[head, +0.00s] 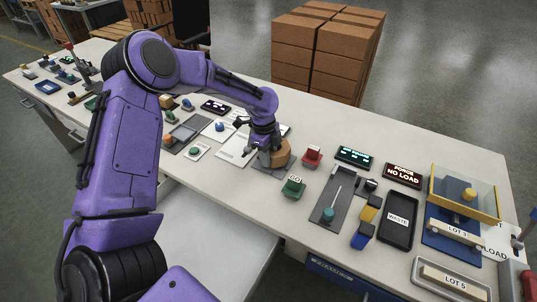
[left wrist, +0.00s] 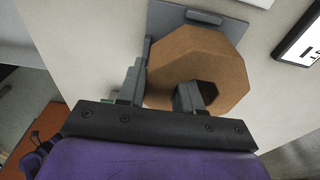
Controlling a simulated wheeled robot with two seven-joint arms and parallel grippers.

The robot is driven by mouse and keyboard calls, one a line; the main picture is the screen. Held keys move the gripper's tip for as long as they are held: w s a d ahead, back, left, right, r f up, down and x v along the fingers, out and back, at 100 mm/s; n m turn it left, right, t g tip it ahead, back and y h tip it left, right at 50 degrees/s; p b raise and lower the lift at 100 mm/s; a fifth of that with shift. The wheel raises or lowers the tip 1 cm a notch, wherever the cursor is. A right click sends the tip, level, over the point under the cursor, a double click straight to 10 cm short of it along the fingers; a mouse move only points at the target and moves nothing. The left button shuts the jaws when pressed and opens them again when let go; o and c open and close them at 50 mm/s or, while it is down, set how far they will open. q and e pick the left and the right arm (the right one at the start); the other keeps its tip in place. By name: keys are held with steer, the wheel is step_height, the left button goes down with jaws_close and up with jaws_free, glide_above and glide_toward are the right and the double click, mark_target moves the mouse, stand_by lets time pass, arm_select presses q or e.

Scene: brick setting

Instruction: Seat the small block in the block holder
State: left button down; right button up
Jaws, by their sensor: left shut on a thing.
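A brown octagonal block with a hole through it (head: 282,154) is at the middle of the bench in the head view. It also shows large in the left wrist view (left wrist: 220,45). My left gripper (head: 264,147) is shut on its wall; in the left wrist view (left wrist: 161,88) one finger is in the hole and the other outside. A grey plate with raised lips (left wrist: 168,17), apparently the block holder, lies beneath the block, partly hidden by it. I cannot tell whether the block touches the plate. My right gripper is not in view.
A red button block (head: 312,155) and a green one (head: 293,187) stand close to the right. A grey slider panel (head: 326,211), a waste tray (head: 411,207) and a yellow-framed clear box (head: 488,201) are farther right. A white panel (head: 232,150) lies left.

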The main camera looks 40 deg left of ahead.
arm_select(q)
steer(key=shift+f+b, duration=0.5)
steer(key=shift+f, duration=0.5)
steer(key=c, duration=0.7)
jaws_free()
steer(key=r, duration=0.3)
steer(key=a+r, duration=0.1)
steer(key=r, duration=0.6)
steer(key=shift+a+r, duration=0.15)
steer(key=shift+r, duration=0.15)
